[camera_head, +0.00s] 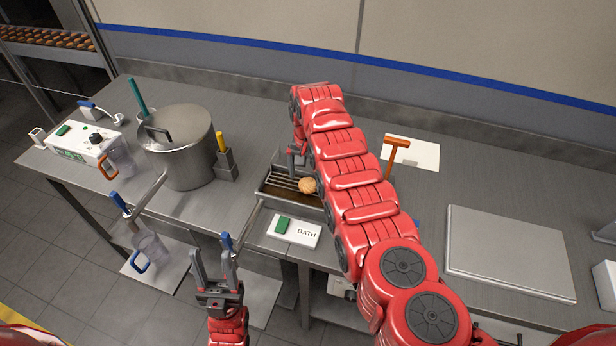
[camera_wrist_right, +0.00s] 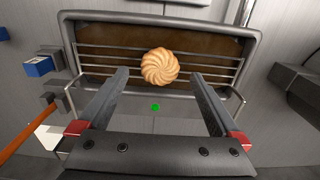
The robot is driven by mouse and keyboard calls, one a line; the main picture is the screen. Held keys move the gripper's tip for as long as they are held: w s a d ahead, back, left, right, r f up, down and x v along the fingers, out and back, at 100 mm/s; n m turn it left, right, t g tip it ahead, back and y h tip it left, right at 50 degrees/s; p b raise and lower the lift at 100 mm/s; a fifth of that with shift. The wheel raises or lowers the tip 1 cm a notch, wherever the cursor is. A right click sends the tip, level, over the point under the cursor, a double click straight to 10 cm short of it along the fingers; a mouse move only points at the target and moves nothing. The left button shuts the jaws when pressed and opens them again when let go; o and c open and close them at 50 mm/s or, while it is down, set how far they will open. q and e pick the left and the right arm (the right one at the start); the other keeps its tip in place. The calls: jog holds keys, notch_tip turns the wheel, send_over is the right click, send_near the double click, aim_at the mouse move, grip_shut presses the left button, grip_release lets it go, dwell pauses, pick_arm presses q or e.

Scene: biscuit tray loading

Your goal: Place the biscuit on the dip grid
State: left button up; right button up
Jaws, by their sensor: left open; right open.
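The round, swirled biscuit (camera_wrist_right: 159,67) lies on the wire bars of the dip grid (camera_wrist_right: 205,68), over a brown bath in a metal trough. In the head view the biscuit (camera_head: 307,185) shows on the grid (camera_head: 285,178), close beside my right arm. My right gripper (camera_wrist_right: 160,82) is open, its fingers apart on either side of the biscuit's near edge and not visibly touching it. In the head view the right gripper (camera_head: 298,160) is mostly hidden behind my arm. My left gripper (camera_head: 213,262) is open and empty, in front of the table's near edge.
A steel pot (camera_head: 188,165) and a control box (camera_head: 82,143) stand at left. A flat steel plate (camera_head: 510,255) lies at right.

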aim_at(308, 183)
notch_tip(308, 183, up, 10)
jog(key=b, duration=0.3)
jog(key=shift+r, duration=0.15)
